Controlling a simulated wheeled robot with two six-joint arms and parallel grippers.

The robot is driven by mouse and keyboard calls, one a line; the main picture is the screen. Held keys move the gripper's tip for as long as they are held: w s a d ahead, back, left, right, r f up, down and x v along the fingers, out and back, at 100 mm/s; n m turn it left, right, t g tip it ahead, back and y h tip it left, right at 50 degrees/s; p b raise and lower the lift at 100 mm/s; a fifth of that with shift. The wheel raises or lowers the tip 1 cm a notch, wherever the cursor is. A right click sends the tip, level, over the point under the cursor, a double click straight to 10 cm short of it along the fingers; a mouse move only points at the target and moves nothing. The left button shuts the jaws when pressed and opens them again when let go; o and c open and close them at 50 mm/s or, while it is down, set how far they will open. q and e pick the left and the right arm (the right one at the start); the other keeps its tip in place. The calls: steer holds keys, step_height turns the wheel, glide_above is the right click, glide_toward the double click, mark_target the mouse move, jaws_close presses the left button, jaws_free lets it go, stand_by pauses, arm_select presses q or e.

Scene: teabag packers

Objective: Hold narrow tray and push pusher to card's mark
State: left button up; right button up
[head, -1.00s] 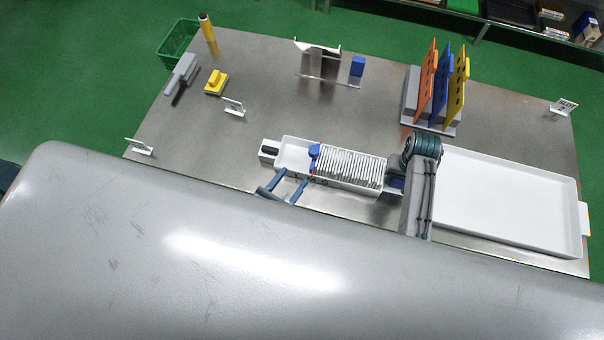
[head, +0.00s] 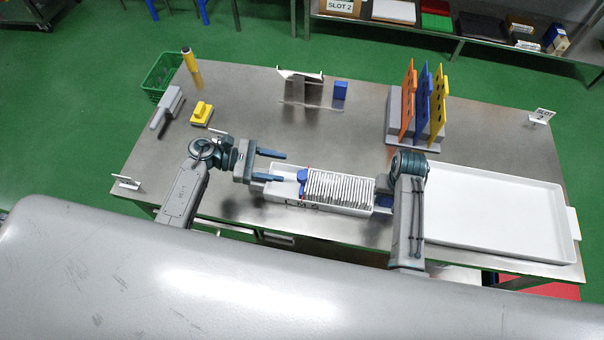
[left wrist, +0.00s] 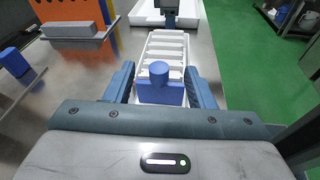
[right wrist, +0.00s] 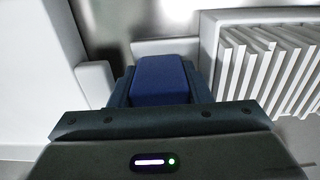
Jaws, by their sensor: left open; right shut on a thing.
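The narrow white tray (head: 330,207), lettered L, M, S on its front wall, holds a row of upright white teabags (head: 340,190). The blue pusher (head: 302,177) with a round knob stands at the row's left end, a thin red line beside it. My left gripper (head: 284,167) is open at the tray's left end. In the left wrist view its fingers lie on either side of the pusher (left wrist: 160,92), not closed on it. My right gripper (head: 383,187) is shut on the dark blue block (right wrist: 160,85) at the tray's right end.
A large white tray (head: 490,165) lies at the right. Orange, blue and yellow boards stand in a grey rack (head: 393,130) behind. A small white card (head: 127,182) stands at the table's left; its marking is unreadable. A yellow block (head: 201,113) and grey tool (head: 168,105) lie back left.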

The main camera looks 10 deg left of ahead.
mark_target(299, 174)
arm_select(q)
steer(key=d+f, duration=0.1)
steer(key=d, duration=0.1)
steer(key=d+f+g+y, duration=0.1)
steer(key=d+f, duration=0.1)
steer(key=d, duration=0.1)
steer(key=w+d+f+g, duration=0.1)
steer(key=d, duration=0.1)
steer(key=shift+d+f+y, duration=0.25)
steer(key=shift+d+y, duration=0.05)
steer(key=shift+y, duration=0.1)
